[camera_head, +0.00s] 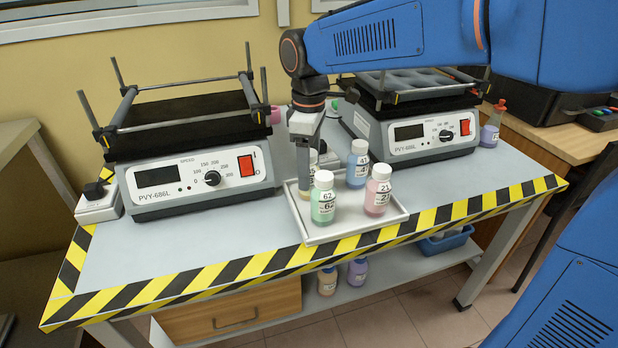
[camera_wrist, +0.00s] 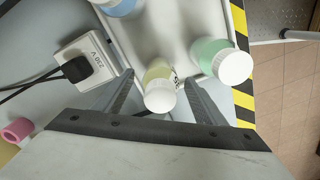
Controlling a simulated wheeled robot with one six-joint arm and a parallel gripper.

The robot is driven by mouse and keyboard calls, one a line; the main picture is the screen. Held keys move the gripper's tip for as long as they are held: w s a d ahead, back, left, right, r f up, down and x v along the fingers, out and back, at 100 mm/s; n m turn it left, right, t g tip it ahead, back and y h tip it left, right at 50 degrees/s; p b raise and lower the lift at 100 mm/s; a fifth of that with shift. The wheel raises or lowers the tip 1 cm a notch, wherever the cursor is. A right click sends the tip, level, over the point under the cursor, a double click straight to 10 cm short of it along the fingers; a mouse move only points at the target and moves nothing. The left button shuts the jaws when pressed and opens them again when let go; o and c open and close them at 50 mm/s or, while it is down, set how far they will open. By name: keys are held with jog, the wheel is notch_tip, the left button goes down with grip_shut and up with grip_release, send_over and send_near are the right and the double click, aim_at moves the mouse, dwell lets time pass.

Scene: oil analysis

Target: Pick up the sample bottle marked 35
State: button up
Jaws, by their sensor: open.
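A pale yellow bottle with a white cap (camera_wrist: 160,92) stands between the two spread fingers of my gripper (camera_wrist: 158,84) in the wrist view. The fingers lie on either side of it, and a gap shows at least on the left. Its label cannot be read. In the head view my gripper (camera_head: 304,178) points down at the white tray (camera_head: 345,237) and hides most of this bottle. A green bottle marked 62 (camera_head: 323,206), a pink bottle marked 21 (camera_head: 377,196) and a blue bottle (camera_head: 357,168), its number unclear, stand upright on the tray. No readable 35 shows.
Two PVY-686L shakers stand left (camera_head: 205,185) and right (camera_head: 420,138) of the tray. A white socket box (camera_wrist: 88,58) with a black plug is near my gripper. The green bottle (camera_wrist: 222,60) is close to the right finger. The table front left is clear.

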jog(key=shift+f, duration=0.8)
jog(key=shift+c, duration=0.2)
jog(key=c, duration=1.2)
jog(key=shift+r, duration=0.2)
